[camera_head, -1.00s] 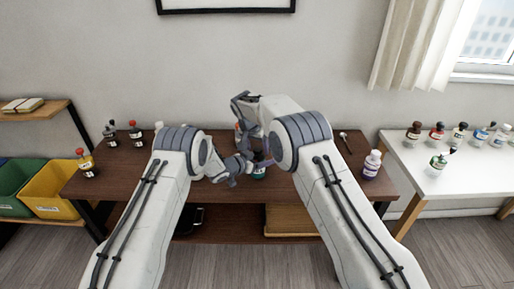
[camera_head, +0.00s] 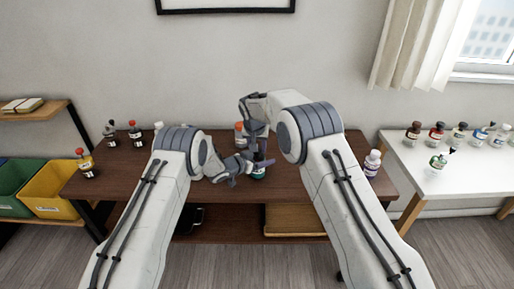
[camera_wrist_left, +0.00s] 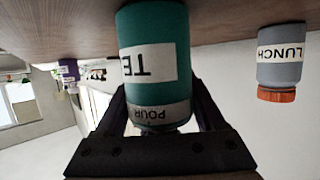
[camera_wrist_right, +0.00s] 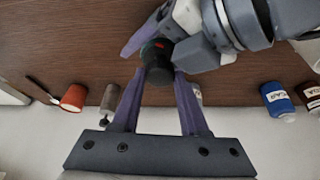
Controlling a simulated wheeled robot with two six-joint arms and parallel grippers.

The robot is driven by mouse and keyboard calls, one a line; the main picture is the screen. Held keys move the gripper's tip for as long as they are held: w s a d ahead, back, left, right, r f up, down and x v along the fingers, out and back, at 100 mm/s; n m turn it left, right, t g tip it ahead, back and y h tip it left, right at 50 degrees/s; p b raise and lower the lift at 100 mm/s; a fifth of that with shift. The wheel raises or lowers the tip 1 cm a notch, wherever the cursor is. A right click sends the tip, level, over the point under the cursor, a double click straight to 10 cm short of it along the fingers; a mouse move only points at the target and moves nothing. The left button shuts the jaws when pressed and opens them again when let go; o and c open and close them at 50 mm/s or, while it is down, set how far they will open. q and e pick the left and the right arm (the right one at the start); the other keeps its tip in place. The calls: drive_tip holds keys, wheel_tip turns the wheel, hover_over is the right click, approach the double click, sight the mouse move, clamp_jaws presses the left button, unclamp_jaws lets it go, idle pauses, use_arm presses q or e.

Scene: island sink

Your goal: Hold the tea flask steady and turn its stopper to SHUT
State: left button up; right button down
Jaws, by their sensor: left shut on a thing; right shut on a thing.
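The tea flask (camera_wrist_left: 155,25) is teal with a white label, partly readable as "TE", and a grey band reading "POUR" (camera_wrist_left: 160,113). It shows upside down in the left wrist view and stands on the brown table in the head view (camera_head: 258,173). My left gripper (camera_head: 254,165) is shut on the flask, with its fingers on either side in the left wrist view. My right gripper (camera_wrist_right: 158,78) is shut on the dark top of the flask, the stopper (camera_wrist_right: 158,68), from above. Small red and green marks show there. The stopper's exact setting cannot be told.
A grey lunch jar with an orange lid (camera_wrist_left: 280,60) stands behind the flask. A purple-and-white bottle (camera_head: 372,164) is at the table's right end. Several bottles stand at the table's left (camera_head: 135,132) and on the white side table (camera_head: 436,190).

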drive_tip(key=shift+c, duration=2)
unclamp_jaws()
drive_tip(key=v, duration=1.2)
use_arm(q)
drive_tip(key=o, duration=1.5)
drive_tip(key=shift+c, duration=0.2)
drive_tip(key=shift+a, duration=0.1)
